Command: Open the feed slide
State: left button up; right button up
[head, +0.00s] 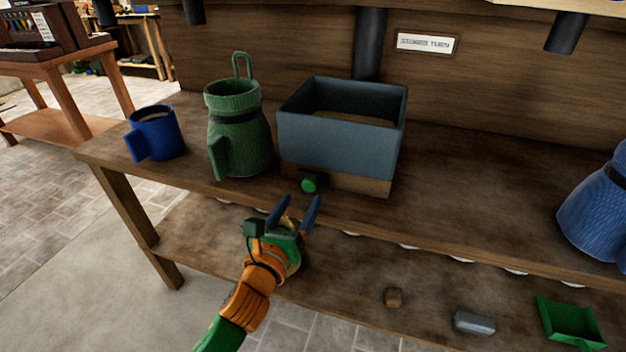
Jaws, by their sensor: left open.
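A blue-grey open-topped box (335,143) stands on a wooden base (365,184) on the bench, under a dark pipe. A round green knob (309,184) sticks out from the front of that base. It looks like the knob of the feed slide; the rest of the slide is hidden. My left gripper (294,207) is just in front of and below the knob, with its two dark blue fingers apart and pointing towards it. The fingers are empty and appear clear of the knob. My right gripper is not in the head view.
A green jug-like container (240,135) and a blue mug (155,134) stand left of the box. A blue container (598,210) stands far right. The bench right of the box is clear.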

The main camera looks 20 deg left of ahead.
aim_at(308, 187)
pick_arm(q)
jog(key=w, duration=0.5)
jog(key=shift+w+d+r, duration=0.15)
jog(key=shift+w, duration=0.2)
grip_shut()
dwell(1.0)
